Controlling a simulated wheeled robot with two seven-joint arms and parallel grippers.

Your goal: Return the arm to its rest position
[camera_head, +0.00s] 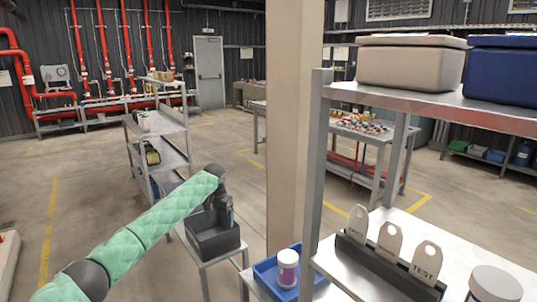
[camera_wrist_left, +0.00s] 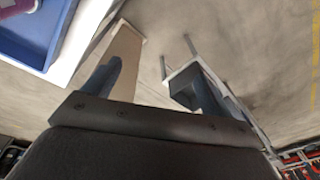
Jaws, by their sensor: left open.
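My left arm, in a green padded sleeve (camera_head: 150,222), reaches out from the lower left in the head view. My left gripper (camera_head: 222,218) is at its end, pointing down. It overlaps a dark grey bin (camera_head: 215,243) on a low metal surface; I cannot tell whether it is above the bin or in front of it. In the left wrist view the two fingers of the gripper (camera_wrist_left: 148,85) stand apart with nothing between them. My right gripper is not in view.
A metal shelf on the right holds storage boxes (camera_head: 412,62), a tag rack (camera_head: 385,265) and a white jar (camera_head: 493,285). A blue tray (camera_head: 266,272) with a white tub (camera_head: 287,268) sits below. A beige column (camera_head: 294,120) stands mid-view. Open floor (camera_head: 90,180) lies left.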

